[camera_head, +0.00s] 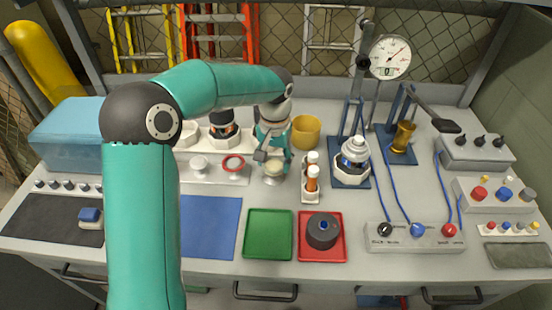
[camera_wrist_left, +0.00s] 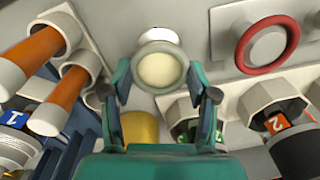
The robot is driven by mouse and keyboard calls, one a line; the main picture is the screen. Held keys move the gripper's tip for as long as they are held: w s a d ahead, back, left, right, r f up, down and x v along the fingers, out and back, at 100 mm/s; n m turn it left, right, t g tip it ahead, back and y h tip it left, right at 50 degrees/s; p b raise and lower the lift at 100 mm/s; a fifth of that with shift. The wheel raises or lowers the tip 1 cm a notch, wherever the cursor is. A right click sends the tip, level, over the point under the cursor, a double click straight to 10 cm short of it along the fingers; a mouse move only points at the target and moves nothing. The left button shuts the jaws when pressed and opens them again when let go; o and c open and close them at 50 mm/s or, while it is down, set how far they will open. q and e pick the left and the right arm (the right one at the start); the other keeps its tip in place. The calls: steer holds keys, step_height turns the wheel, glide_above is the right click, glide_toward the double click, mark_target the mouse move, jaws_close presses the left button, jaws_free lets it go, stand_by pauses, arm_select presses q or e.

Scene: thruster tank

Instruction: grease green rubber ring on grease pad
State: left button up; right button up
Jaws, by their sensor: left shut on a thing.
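The grease pad (camera_head: 273,169) is a small round cream-topped stand on the bench, near the middle of the head view. My left gripper (camera_head: 274,158) is right at it, pointing down. In the left wrist view the pad's cream face (camera_wrist_left: 162,70) lies between the fingertips of the left gripper (camera_wrist_left: 160,75). A dull grey-green rim (camera_wrist_left: 162,93) circles the cream face between the fingertips. I take it for the green rubber ring, held by the gripper; its contact with the pad is hard to tell. My right gripper is out of view.
A red ring (camera_head: 233,162) sits on a white stand left of the pad, beside a bare white stand (camera_head: 199,165). A rack with orange-and-white vials (camera_head: 312,186) is close on the right, a yellow cup (camera_head: 305,131) behind. Green (camera_head: 268,236) and red (camera_head: 308,251) trays lie in front.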

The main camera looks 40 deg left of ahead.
arm_select(q)
steer(key=shift+m, duration=1.1)
steer(key=shift+r+p, duration=0.15)
steer(key=shift+p, duration=0.15)
steer(key=shift+r+p, duration=2.35)
steer(key=shift+r, duration=0.55)
